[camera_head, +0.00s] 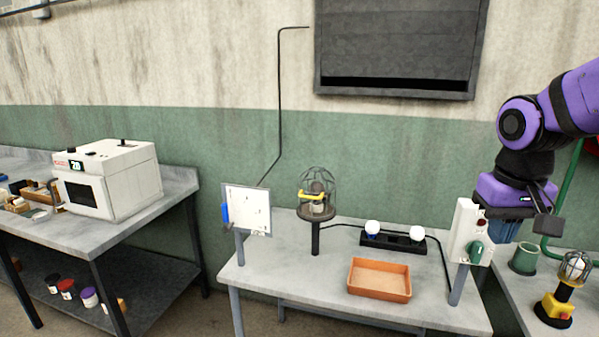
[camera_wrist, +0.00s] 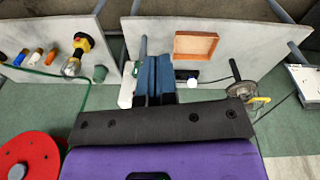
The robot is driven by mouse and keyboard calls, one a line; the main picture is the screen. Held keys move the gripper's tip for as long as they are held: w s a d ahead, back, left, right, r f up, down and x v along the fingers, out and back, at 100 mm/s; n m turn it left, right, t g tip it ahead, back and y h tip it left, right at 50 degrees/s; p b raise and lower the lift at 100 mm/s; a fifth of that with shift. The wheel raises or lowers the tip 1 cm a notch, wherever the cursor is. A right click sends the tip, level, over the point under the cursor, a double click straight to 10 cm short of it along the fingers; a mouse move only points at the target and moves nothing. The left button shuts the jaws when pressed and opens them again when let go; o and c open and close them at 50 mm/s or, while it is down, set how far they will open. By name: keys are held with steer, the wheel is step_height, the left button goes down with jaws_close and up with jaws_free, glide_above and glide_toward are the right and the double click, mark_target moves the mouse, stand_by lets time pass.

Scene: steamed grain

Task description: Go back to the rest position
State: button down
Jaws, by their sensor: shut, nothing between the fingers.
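My gripper (camera_head: 504,230) hangs from the purple arm at the right of the head view, pointing down. It is above the gap between the middle table (camera_head: 330,295) and the right-hand table, behind the white switch box (camera_head: 468,235). In the wrist view its blue fingers (camera_wrist: 155,78) are together with nothing between them. The switch box partly hides the fingers' surroundings in the head view.
The middle table bears an orange tray (camera_head: 379,280), a caged lamp (camera_head: 317,193), a black base with white bulbs (camera_head: 392,238) and a white panel (camera_head: 247,210). A green cup (camera_head: 524,259) and a yellow caged lamp (camera_head: 557,300) stand at right. A white oven (camera_head: 108,180) stands at left.

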steer(key=s+a+r+n+t, duration=0.1)
steer(key=s+r+t, duration=0.3)
steer(key=s, duration=0.8)
steer(key=shift+a+r+y, duration=0.3)
steer(key=shift+a+r, duration=0.25)
steer(key=shift+r, duration=0.35)
steer(key=c, duration=1.8)
jaws_free()
steer(key=shift+c, duration=0.2)
